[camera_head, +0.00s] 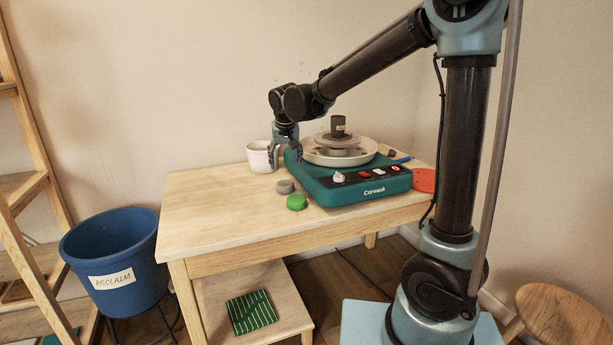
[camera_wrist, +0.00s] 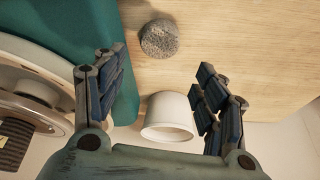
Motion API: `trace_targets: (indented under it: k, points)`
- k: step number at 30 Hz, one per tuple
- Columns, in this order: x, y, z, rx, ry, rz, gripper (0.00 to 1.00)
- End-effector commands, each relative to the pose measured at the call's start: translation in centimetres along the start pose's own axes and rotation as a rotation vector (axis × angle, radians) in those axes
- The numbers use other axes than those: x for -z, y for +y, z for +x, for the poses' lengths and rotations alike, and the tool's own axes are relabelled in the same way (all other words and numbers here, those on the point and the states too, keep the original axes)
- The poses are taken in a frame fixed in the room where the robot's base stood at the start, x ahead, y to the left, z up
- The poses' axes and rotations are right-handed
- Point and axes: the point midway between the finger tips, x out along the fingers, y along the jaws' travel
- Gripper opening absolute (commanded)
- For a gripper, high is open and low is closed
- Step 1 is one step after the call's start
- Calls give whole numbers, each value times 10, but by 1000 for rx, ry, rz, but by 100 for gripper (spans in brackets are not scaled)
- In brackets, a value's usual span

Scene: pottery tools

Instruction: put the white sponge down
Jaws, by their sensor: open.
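I cannot make out a white sponge in either view. My gripper (camera_head: 286,162) is above the table beside the left edge of the teal pottery wheel. In the wrist view my gripper (camera_wrist: 158,80) has its fingers spread wide, with nothing held between them. A grey, rough, round piece (camera_wrist: 158,39) lies on the table beyond the fingertips; it also shows in the head view (camera_head: 285,187). A white cup (camera_wrist: 167,117) shows between the fingers and appears apart from them. In the head view the cup (camera_head: 259,157) stands behind and left of my gripper.
The teal wheel (camera_head: 352,195) with its pale basin (camera_head: 312,157) fills the table's right part. A green round piece (camera_head: 297,202) lies at its front left, a red disc (camera_head: 425,180) at its right. The wooden table's left (camera_head: 205,205) is clear. A blue bucket (camera_head: 115,250) stands left.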

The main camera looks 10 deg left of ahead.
Motion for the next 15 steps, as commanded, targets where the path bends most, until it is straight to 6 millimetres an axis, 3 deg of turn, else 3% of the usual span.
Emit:
trace_targets:
  k: [5, 8, 11, 15]
  points:
    - [0, 2, -2, -1, 0, 1, 65]
    - [-4, 16, -5, -6, -5, 9, 65]
    - [-12, 47, -14, -16, -15, 23, 65]
    - [-36, 106, -29, -36, -35, 50, 65]
